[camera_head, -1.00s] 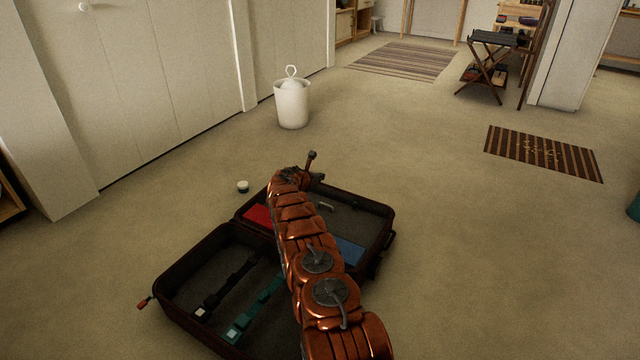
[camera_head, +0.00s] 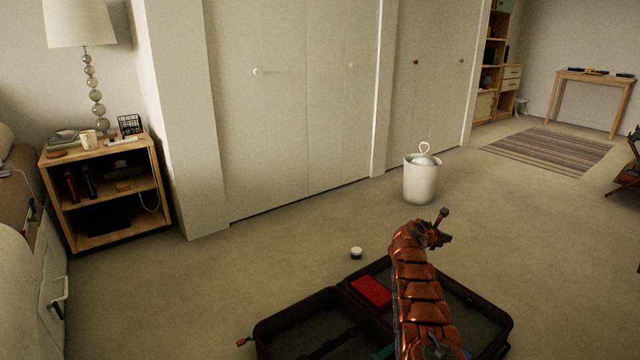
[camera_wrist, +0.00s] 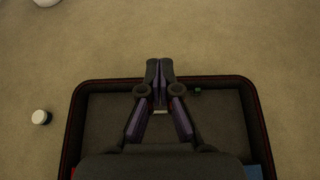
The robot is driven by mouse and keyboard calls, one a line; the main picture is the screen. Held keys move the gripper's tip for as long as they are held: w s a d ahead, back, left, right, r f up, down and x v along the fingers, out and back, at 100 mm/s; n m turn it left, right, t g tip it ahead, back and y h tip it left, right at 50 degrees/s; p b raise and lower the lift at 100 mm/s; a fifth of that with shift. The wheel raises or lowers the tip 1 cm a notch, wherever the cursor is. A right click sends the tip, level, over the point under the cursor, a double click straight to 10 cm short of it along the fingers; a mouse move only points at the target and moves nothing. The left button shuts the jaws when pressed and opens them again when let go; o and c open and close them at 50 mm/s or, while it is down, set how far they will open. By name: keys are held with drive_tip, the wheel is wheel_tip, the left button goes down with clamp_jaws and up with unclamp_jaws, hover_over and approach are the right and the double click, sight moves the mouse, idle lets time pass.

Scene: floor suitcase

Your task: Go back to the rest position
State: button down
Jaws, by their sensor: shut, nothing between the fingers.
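My gripper (camera_wrist: 159,68) is shut and empty in the wrist view, its fingertips together above the far edge of the open suitcase (camera_wrist: 180,84). In the head view my gripper (camera_head: 443,228) is at the end of my copper-coloured arm, small and partly turned away. The suitcase (camera_head: 290,326) lies open on the floor below, cut off by the bottom of the picture. A red flat item (camera_head: 371,290) lies in its farther half. My arm hides part of the suitcase.
A small white-lidded jar (camera_head: 356,253) stands on the floor left of the suitcase, also in the wrist view (camera_wrist: 41,117). A white bin (camera_head: 421,182) stands beyond. A nightstand (camera_head: 104,148) and closet doors (camera_head: 290,110) line the left and back. Floor to the right is open.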

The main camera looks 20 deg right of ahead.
drive_tip(key=s+a+r+m+y+p, duration=0.1)
drive_tip(key=a+r+m+p, duration=0.2)
drive_tip(key=a+r+p, duration=0.6)
drive_tip(key=a+r+m+y+p, duration=0.2)
drive_tip(key=a+r, duration=0.3)
drive_tip(key=r, duration=0.8)
drive_tip(key=s+a+r+m+g+y+p, duration=0.1)
drive_tip(key=s+a+r+m+p, duration=0.2)
drive_tip(key=s+a+r+p, duration=0.4)
drive_tip(key=s+a+r+m+g+y+p, duration=0.1)
drive_tip(key=s+a+r+m+y+p, duration=0.2)
drive_tip(key=a+r, duration=0.65)
drive_tip(key=s+a+r+m+g+y+p, duration=0.1)
drive_tip(key=s+a+r+m+p, duration=0.1)
drive_tip(key=s+a+r+p, duration=0.55)
drive_tip(key=s+a+r+m+y+p, duration=0.1)
drive_tip(key=s+a+r+m+p, duration=0.15)
drive_tip(key=s+a+r, duration=0.75)
drive_tip(key=s+a+r+m+g+y+p, duration=0.1)
drive_tip(key=s+a+p, duration=0.4)
drive_tip(key=s, duration=0.9)
drive_tip(key=s+a+r+m+g+y+p, duration=0.1)
drive_tip(key=s+a+m+p, duration=0.3)
drive_tip(key=s, duration=1)
drive_tip(key=shift+s+a+m+y+p, duration=0.3)
drive_tip(key=shift+a+y+p, duration=0.25)
drive_tip(key=shift+a, duration=0.45)
